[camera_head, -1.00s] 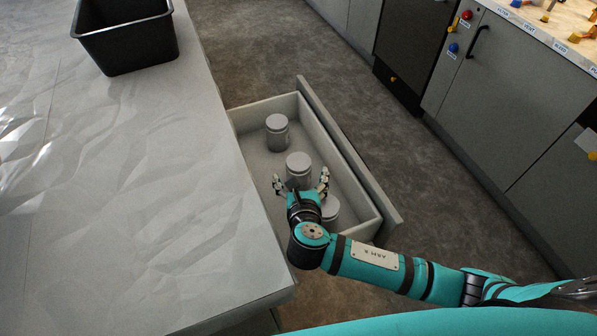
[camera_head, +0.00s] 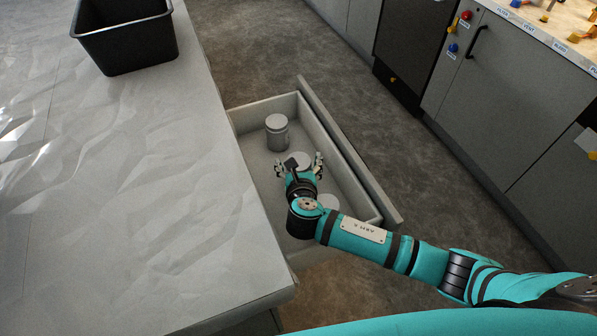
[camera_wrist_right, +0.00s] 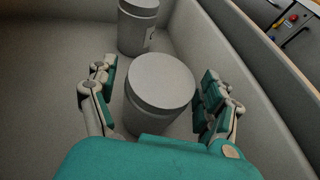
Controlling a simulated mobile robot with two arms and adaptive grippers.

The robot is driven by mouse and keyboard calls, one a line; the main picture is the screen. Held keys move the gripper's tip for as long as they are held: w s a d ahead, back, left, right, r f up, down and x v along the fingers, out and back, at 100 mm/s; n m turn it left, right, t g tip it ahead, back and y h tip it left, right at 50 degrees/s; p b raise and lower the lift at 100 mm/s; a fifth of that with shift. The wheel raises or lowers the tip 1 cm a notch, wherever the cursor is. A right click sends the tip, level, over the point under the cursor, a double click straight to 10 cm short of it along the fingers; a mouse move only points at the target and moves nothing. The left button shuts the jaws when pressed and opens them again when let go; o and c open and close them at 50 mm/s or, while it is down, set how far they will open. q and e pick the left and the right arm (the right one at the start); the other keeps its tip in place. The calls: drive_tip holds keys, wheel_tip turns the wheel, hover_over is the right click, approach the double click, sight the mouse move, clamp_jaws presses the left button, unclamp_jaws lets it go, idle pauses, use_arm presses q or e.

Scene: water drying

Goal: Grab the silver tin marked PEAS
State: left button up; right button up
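Several silver-grey tins stand upright in an open drawer (camera_head: 250,122). The far tin (camera_head: 277,132) stands clear near the back; in the right wrist view it (camera_wrist_right: 137,27) shows part of a dark mark on its side. The middle tin (camera_head: 303,158) is partly hidden by my right gripper (camera_head: 303,167). In the right wrist view the middle tin (camera_wrist_right: 160,88) sits between the spread fingers of my right gripper (camera_wrist_right: 160,100), with gaps on both sides. The near tin (camera_head: 328,202) is partly behind my right arm. No PEAS label is readable. My left gripper is not in view.
A grey counter (camera_head: 140,200) fills the left, with a black bin (camera_head: 128,40) on it. The drawer's front panel (camera_head: 350,150) stands close to the right of my gripper. Cabinets (camera_head: 520,90) line the far right, past open floor.

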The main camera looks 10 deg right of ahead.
drive_tip(key=c, duration=1.4)
drive_tip(key=shift+r, duration=0.1)
drive_tip(key=shift+c, duration=0.2)
